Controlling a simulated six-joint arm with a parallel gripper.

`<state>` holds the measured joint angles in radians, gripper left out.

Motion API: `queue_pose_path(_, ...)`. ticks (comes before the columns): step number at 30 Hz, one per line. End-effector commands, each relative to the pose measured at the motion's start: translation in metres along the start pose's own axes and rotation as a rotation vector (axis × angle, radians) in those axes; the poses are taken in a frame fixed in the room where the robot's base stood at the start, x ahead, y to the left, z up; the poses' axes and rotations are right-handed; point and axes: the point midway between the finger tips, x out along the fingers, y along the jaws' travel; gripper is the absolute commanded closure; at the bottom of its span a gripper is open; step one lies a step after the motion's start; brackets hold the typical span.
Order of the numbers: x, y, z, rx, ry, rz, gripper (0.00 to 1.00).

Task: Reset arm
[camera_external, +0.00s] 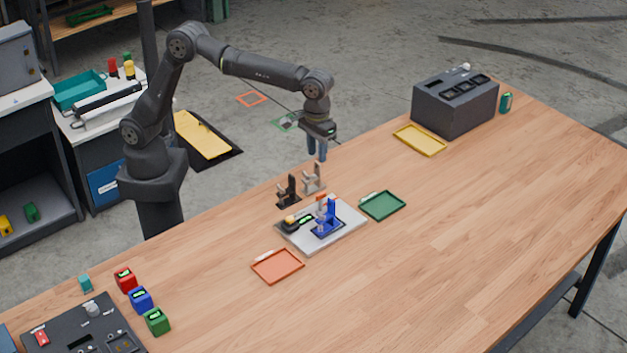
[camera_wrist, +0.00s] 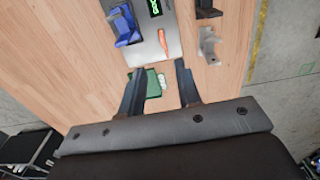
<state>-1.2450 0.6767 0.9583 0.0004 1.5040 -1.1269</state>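My gripper (camera_external: 317,150) hangs from my arm above the back edge of the wooden table, pointing down. In the wrist view its two fingers (camera_wrist: 158,88) stand apart with nothing between them, and table shows through the gap. A grey plate (camera_external: 340,233) with a blue fixture (camera_external: 327,217) lies on the table in front of my gripper, apart from it. The blue fixture also shows in the wrist view (camera_wrist: 123,27), with the plate (camera_wrist: 155,42) beside it. A green tray (camera_external: 383,206) lies to the right of the plate and partly shows near the fingers in the wrist view (camera_wrist: 143,88).
A black bracket (camera_external: 287,194) and a beige bracket (camera_external: 312,178) stand behind the plate. An orange tray (camera_external: 277,267) lies in front. A yellow tray (camera_external: 420,140) and dark box (camera_external: 455,102) sit at the right. Red, blue and green cubes (camera_external: 141,300) sit front left. The right tabletop is clear.

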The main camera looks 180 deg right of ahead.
Motion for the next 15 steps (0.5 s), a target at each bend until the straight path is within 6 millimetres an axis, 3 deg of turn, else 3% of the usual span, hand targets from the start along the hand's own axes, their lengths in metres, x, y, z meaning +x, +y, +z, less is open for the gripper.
queue_pose_path(15,0.105,-0.001,0.001,0.001,-0.002,-0.004,0.69)
